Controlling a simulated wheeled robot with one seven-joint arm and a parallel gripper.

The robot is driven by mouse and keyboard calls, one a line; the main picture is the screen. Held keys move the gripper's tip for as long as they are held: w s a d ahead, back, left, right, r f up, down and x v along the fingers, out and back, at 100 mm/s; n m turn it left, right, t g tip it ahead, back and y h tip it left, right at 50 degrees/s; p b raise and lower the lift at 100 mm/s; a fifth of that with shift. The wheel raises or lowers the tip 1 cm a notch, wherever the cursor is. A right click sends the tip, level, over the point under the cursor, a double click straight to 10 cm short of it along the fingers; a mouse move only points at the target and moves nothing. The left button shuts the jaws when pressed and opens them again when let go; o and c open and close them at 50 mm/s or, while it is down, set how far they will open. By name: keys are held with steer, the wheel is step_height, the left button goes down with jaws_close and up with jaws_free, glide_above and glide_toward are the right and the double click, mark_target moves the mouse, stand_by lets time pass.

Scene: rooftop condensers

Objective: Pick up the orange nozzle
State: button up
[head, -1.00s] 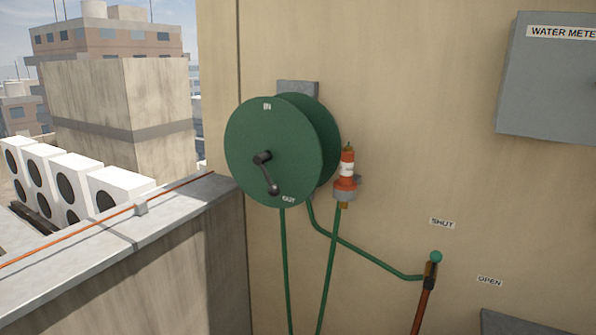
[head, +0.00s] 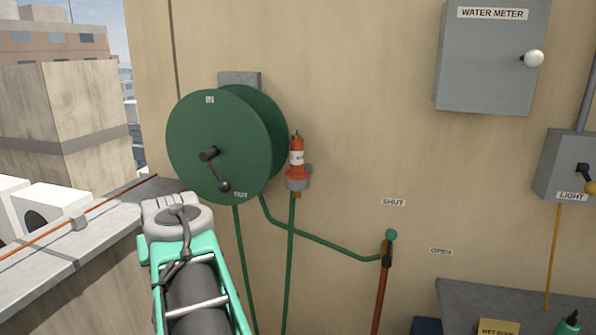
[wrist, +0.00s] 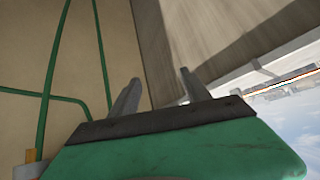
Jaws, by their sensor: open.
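The orange nozzle (head: 297,147) with a white band stands upright in a grey holder (head: 299,182) on the wall, just right of the green hose reel. A green hose (head: 290,240) hangs from its lower end. In the wrist view my gripper (wrist: 160,80) is open, with its two grey fingers apart and nothing between them. The wrist view looks upside down, with sky at the bottom. A brass-coloured piece and a bit of grey show at its lower left edge, probably the hose fitting and holder; the orange body is not visible there. In the head view my arm reaches up at lower left, left of the nozzle.
The green reel (head: 218,145) with a black crank sticks out from the wall close left of the nozzle. A green-knobbed valve lever (head: 384,280) is lower right, between SHUT and OPEN labels. A water meter box (head: 490,70) hangs at upper right. A parapet (head: 80,260) runs at left.

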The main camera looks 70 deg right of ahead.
steer(key=s+d+r+m+h, duration=0.2)
steer(key=s+d+r, duration=0.25)
steer(key=d, duration=0.25)
steer(key=s+d+r+m+h, duration=0.2)
steer(key=s+d+r+h, duration=0.15)
steer(key=d+r, duration=0.35)
steer(key=m+g+h, duration=0.2)
steer(key=m, duration=0.1)
glide_toward(297, 161)
steer(key=d+r, duration=0.1)
steer(key=d, duration=0.1)
steer(key=d+f+p, duration=0.1)
steer(key=w+f+n+p, duration=0.1)
steer(key=shift+w+d+f+n+p, duration=0.25)
steer(key=shift+d+n+p, duration=0.05)
steer(key=shift+d, duration=0.1)
steer(key=p+x, duration=0.2)
steer(key=x, duration=0.6)
steer(key=shift+a+f, duration=0.15)
steer(key=shift+a, duration=0.1)
steer(key=shift+c, duration=0.2)
jaws_close()
